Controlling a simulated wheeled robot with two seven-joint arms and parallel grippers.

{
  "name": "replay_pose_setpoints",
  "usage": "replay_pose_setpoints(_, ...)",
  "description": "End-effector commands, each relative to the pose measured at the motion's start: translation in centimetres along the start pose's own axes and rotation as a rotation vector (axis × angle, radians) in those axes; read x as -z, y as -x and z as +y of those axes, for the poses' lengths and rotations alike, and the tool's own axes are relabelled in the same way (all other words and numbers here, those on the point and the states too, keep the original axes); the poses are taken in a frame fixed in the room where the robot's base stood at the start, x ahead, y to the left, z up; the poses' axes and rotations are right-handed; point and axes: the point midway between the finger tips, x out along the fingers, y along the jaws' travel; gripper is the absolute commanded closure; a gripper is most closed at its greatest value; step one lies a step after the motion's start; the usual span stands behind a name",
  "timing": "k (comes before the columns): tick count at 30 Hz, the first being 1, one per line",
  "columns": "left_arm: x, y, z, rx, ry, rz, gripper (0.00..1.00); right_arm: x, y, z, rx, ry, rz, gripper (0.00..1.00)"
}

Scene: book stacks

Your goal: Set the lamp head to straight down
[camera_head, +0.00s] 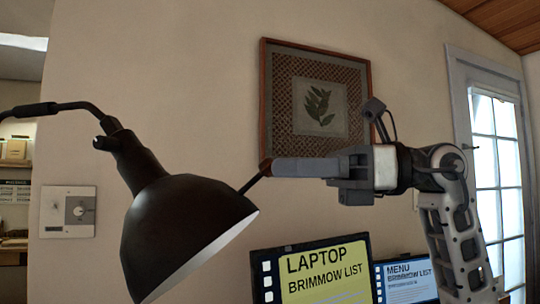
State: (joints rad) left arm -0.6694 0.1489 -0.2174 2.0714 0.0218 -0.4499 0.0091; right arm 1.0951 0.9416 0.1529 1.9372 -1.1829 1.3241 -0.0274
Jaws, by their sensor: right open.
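The black lamp head (180,220) is a dome at the left, hanging from a thin curved black arm (75,106). It is tilted, with its pale inner side facing down and to the right. A thin dark rod (252,182) rises from its right side toward my right gripper (270,167). My right gripper comes in from the right with its fingers pointing left, level with the upper part of the lamp head. It is open; its fingertips are at the rod's upper end, and I cannot tell whether they touch it. My left gripper is not in view.
Below my right gripper stand a yellow "LAPTOP" sign (325,275) and a blue "MENU" sign (408,282). A framed leaf picture (318,65) hangs on the wall behind. A wall switch plate (67,211) is at the left and a glazed door (490,130) at the right.

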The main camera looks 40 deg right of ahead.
Motion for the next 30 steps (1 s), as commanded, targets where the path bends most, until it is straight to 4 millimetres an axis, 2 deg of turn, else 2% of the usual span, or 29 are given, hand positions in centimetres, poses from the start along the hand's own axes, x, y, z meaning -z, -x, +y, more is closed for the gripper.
replay_pose_setpoints(6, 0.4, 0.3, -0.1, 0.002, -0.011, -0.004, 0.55, -0.1, -2.5, 0.1, -0.002, 0.001, -0.001, 0.57)
replay_pose_setpoints(17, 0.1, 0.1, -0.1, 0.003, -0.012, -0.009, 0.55, 0.0, -3.0, 0.0, 0.000, 0.001, -0.001, 0.57)
replay_pose_setpoints(22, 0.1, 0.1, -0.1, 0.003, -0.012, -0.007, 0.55, 0.0, -3.0, 0.0, 0.000, 0.001, -0.001, 1.00)
replay_pose_setpoints(30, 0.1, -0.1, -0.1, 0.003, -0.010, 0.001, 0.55, 0.7, -3.6, 0.0, -0.013, 0.003, -0.016, 1.00)
